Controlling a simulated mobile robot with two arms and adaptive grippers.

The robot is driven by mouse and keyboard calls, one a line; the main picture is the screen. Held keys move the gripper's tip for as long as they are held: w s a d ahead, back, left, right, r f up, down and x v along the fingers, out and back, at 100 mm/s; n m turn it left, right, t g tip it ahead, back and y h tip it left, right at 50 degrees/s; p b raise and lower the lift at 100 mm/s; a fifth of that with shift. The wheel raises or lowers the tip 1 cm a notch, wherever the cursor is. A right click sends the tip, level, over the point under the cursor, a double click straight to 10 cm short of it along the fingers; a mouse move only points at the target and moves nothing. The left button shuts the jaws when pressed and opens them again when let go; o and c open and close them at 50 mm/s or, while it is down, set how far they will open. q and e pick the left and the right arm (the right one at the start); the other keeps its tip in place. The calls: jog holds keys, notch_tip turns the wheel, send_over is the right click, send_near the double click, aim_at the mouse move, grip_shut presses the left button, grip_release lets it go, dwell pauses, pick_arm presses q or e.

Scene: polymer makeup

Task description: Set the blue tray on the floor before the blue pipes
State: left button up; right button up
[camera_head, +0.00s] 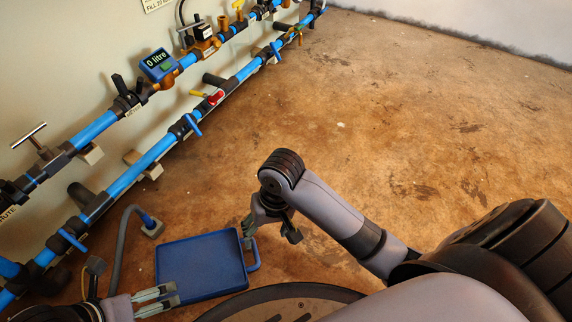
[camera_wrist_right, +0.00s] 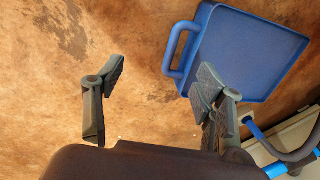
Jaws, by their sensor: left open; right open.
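The blue tray (camera_head: 198,268) lies flat on the brown floor in front of the blue pipes (camera_head: 140,165). It has raised rims and a loop handle on its right side. It also shows in the right wrist view (camera_wrist_right: 248,50), its handle to the left. My left gripper (camera_head: 172,297) is open at the tray's lower left edge; I cannot tell whether it touches the tray. My right gripper (camera_head: 270,232) is open and empty beside the handle. In the right wrist view, one finger of my right gripper (camera_wrist_right: 160,85) overlaps the tray's lower left corner.
Two blue pipe runs with valves and a meter (camera_head: 160,65) follow the wall on the left. The floor (camera_head: 400,120) to the right is clear.

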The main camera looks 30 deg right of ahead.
jog(key=shift+s+d+r, duration=0.1)
jog(key=shift+d+r, duration=0.05)
jog(key=shift+r, duration=0.65)
jog(key=shift+d+r, duration=0.15)
jog(key=shift+r, duration=0.65)
